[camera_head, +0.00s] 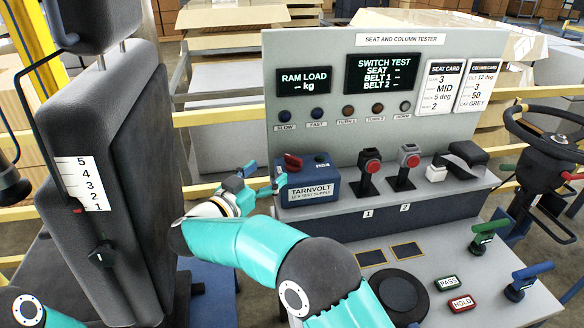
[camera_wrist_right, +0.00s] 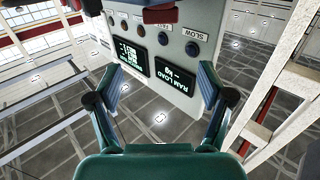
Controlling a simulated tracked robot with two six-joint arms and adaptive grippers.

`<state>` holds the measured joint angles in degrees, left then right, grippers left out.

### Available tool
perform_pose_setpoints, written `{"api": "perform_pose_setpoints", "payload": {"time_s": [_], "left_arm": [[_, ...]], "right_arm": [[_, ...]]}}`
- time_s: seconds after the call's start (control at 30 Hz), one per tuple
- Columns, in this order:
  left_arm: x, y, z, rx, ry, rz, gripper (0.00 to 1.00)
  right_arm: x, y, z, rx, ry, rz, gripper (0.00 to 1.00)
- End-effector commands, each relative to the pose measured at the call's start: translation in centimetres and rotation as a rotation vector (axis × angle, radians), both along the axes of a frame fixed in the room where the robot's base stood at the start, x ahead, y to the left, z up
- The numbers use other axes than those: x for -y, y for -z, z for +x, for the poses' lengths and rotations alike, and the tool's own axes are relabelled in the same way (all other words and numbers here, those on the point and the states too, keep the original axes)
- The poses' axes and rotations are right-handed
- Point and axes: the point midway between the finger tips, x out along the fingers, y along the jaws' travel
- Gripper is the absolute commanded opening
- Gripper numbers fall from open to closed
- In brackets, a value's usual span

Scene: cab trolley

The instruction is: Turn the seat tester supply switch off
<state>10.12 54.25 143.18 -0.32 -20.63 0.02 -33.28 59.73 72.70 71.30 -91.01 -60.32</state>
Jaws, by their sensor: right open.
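The seat tester supply is a dark blue box (camera_head: 312,186) labelled TARNVOLT 12 V test supply, on the bench in the head view. A red switch knob (camera_head: 293,161) sits on its top left; I cannot tell its on or off position. My right gripper (camera_head: 261,180) is just left of the box, open and empty, fingers pointing toward it. In the right wrist view the open fingers (camera_wrist_right: 160,80) have nothing between them, and a red part, likely the knob (camera_wrist_right: 160,14), shows at the top edge. My left gripper is out of view.
The tester panel (camera_head: 330,133) stands behind the box, its displays lit. A grey seat (camera_head: 105,150) is close on the left. A steering wheel (camera_head: 545,135) is at the far right.

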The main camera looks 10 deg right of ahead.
Motion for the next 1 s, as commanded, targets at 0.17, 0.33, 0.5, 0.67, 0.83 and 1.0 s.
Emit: {"api": "perform_pose_setpoints", "payload": {"time_s": [0.17, 0.33, 0.5, 0.67, 0.83, 1.0], "left_arm": [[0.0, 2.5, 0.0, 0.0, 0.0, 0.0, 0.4], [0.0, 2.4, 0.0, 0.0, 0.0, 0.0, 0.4], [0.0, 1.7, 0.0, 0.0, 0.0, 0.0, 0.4], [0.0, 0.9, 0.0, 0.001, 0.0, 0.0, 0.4], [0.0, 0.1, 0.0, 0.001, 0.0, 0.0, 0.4], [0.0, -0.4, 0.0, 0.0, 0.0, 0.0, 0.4]], "right_arm": [[-0.3, 2.5, 0.1, 0.001, -0.004, 0.001, 0.8], [0.1, 2.6, 0.6, 0.001, -0.005, 0.001, 0.8], [1.7, 2.4, 2.1, -0.001, -0.004, 0.001, 0.8], [3.9, 2.4, 4.2, -0.001, -0.005, 0.0, 0.8], [6.1, 2.4, 6.4, -0.001, -0.006, 0.001, 0.8], [7.4, 2.5, 7.9, -0.001, -0.009, 0.0, 0.8]]}}
